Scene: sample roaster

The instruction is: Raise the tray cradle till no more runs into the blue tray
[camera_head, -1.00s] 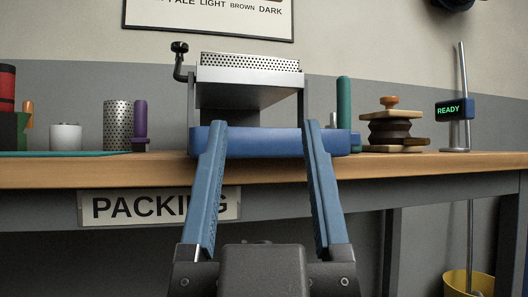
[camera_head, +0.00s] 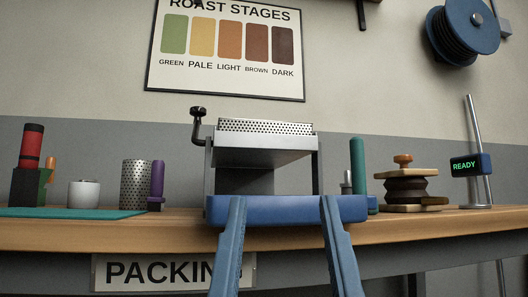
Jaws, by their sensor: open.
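The blue tray (camera_head: 288,210) sits at the front edge of the bench, under a grey metal stand. The perforated-top cradle (camera_head: 266,141) sits at the top of that stand, above the tray, with a black crank handle (camera_head: 198,113) at its upper left. My gripper (camera_head: 283,201) is open, its two blue fingers pointing up in front of the tray with a wide gap between them.
On the left stand a red-topped green block (camera_head: 32,146), a white pot (camera_head: 82,194), a perforated cylinder (camera_head: 134,184) and a purple-handled tool (camera_head: 157,181). Right of the stand are a green cylinder (camera_head: 358,165), a bellows-like stack (camera_head: 405,190) and a "READY" display (camera_head: 469,164) on a pole.

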